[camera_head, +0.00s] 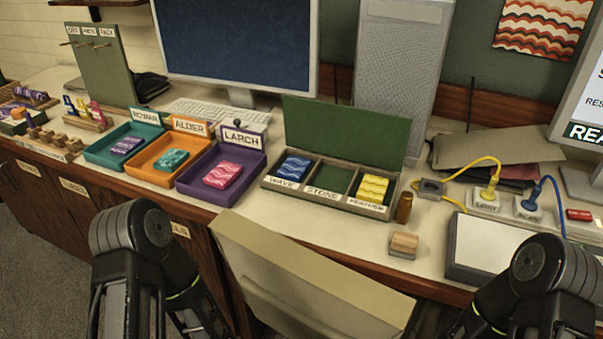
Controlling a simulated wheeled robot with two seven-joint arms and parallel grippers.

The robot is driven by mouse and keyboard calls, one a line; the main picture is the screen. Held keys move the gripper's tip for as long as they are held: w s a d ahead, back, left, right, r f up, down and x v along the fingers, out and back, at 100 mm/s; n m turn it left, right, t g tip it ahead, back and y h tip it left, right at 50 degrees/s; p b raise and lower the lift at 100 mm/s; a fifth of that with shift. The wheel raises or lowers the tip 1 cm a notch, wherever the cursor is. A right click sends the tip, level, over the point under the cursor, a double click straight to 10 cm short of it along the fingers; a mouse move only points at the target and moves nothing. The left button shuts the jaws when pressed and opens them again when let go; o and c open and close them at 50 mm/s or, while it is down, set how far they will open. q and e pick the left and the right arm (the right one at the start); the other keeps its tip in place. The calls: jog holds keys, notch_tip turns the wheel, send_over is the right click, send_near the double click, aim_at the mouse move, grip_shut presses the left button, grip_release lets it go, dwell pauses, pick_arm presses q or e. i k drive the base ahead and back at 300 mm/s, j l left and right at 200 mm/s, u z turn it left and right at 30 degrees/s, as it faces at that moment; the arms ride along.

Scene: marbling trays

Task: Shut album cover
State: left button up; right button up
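A shallow wooden case (330,203) stands mid-desk, with compartments labelled WAVE, STONE and FEATHER. Its green cover (343,136) is raised, standing open along the back edge. A blue wavy block (292,167) lies in the WAVE compartment and a yellow wavy block (373,187) in the FEATHER compartment. The STONE compartment (328,180) shows a bare green floor. No label reading "album" is legible, so I cannot tell for certain which thing is the album. My two arms show at the bottom left and bottom right. Neither gripper is in view.
Teal (104,155), orange (150,174) and purple (193,193) trays stand left of the case, each holding a block. A small bottle (404,207) and wooden-topped block (404,243) stand close right. Cables (458,174) lie farther right. A beige panel (300,280) stands in front of the desk.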

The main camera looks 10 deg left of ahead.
aim_at(366, 137)
jog(key=j+u, duration=0.35)
jog(key=j, duration=0.65)
jog(key=j+u, duration=0.4)
jog(key=j, duration=0.6)
